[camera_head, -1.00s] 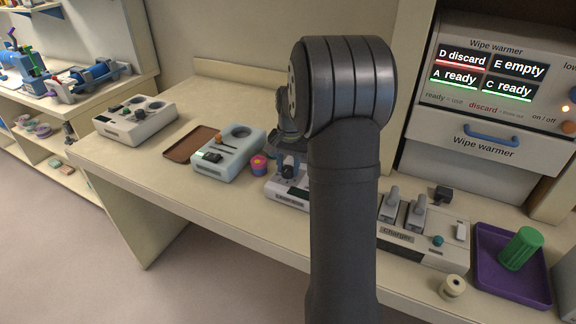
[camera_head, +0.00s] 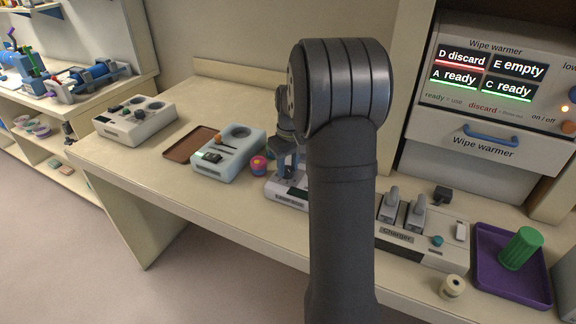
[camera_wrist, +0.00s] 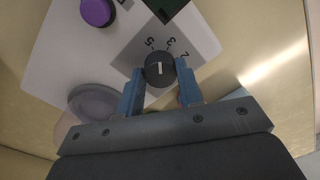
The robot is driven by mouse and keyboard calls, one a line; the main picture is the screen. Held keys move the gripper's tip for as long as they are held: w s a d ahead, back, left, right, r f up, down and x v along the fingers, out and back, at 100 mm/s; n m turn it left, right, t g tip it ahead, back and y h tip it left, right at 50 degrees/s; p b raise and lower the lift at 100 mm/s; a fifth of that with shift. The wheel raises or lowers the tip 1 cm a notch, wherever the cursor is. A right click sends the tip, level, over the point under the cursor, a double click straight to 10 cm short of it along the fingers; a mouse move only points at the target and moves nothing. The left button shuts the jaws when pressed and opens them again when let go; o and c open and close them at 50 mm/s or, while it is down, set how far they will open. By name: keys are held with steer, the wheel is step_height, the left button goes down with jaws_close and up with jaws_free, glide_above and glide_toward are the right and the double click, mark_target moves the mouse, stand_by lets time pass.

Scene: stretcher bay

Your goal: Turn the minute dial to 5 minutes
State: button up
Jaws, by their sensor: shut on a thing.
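The minute dial (camera_wrist: 159,70) is a round black knob with a short white mark, on a grey plate (camera_wrist: 128,50) with printed numbers 5, 3 and 2 around it. I cannot tell for sure which number the mark points at. My gripper (camera_wrist: 160,77) is shut on the dial, with one blue finger on each side of it. In the head view, the pale timer unit (camera_head: 284,194) stands on the counter, partly hidden by my arm. The dial is not clear there.
On the unit are a purple button (camera_wrist: 97,12), a dark display (camera_wrist: 166,6) and a grey round part (camera_wrist: 95,103). A charger (camera_head: 398,239) and purple tray (camera_head: 484,284) are right.

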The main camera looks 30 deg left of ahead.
mark_target(290, 167)
steer(key=shift+r+n, duration=0.1)
steer(key=shift+n, duration=1.3)
steer(key=o, duration=1)
steer(key=r, duration=1.7)
steer(key=shift+w+d+r, duration=0.1)
steer(key=shift+w+r, duration=0.05)
steer(key=shift+w, duration=0.25)
